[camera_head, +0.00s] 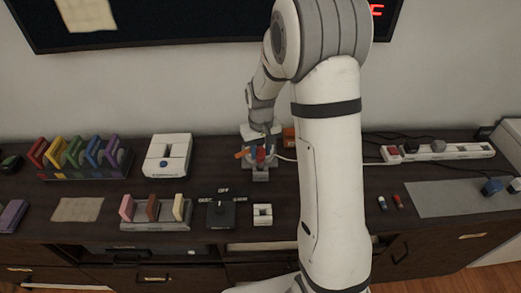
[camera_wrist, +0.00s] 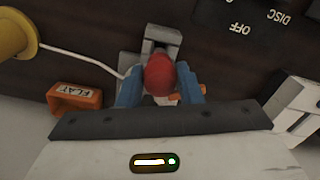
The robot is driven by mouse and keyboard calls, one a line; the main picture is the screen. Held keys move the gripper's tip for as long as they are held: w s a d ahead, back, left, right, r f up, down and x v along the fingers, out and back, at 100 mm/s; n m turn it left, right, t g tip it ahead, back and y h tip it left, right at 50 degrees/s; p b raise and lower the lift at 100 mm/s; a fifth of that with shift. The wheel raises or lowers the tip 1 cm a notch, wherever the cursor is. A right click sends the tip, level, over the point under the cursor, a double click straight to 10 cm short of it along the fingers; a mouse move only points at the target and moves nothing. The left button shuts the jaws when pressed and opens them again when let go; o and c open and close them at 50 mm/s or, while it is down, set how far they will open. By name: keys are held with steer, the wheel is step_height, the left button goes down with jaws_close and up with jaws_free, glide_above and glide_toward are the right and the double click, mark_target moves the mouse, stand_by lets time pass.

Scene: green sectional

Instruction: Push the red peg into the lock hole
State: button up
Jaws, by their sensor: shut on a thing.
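The red peg (camera_wrist: 159,74) shows as a rounded red end between the two blue fingers of my gripper (camera_wrist: 160,84) in the wrist view. My gripper is shut on it. A grey block (camera_wrist: 162,36) lies just beyond the peg and looks like the lock; its hole cannot be made out. In the head view the grey block (camera_head: 261,173) stands on the cabinet top, with my gripper (camera_head: 257,155) right above or behind it. Whether the peg's tip is in the hole is hidden by the peg and fingers.
An orange FLAT block (camera_wrist: 76,98) is left of my gripper in the wrist view. A dial (camera_head: 220,213), a small white block (camera_head: 263,214) and a white box (camera_head: 168,157) stand nearby. A power strip (camera_head: 437,150) with cables lies at right. A thin white cable runs close to the grey block.

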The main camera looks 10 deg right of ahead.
mark_target(261, 159)
steer(key=shift+f+b, duration=1.7)
steer(key=shift+f, duration=0.65)
steer(key=o, duration=1.1)
steer(key=shift+r, duration=0.1)
steer(key=shift+r, duration=0.15)
step_height(261, 159, up, 8)
steer(key=shift+f, duration=0.25)
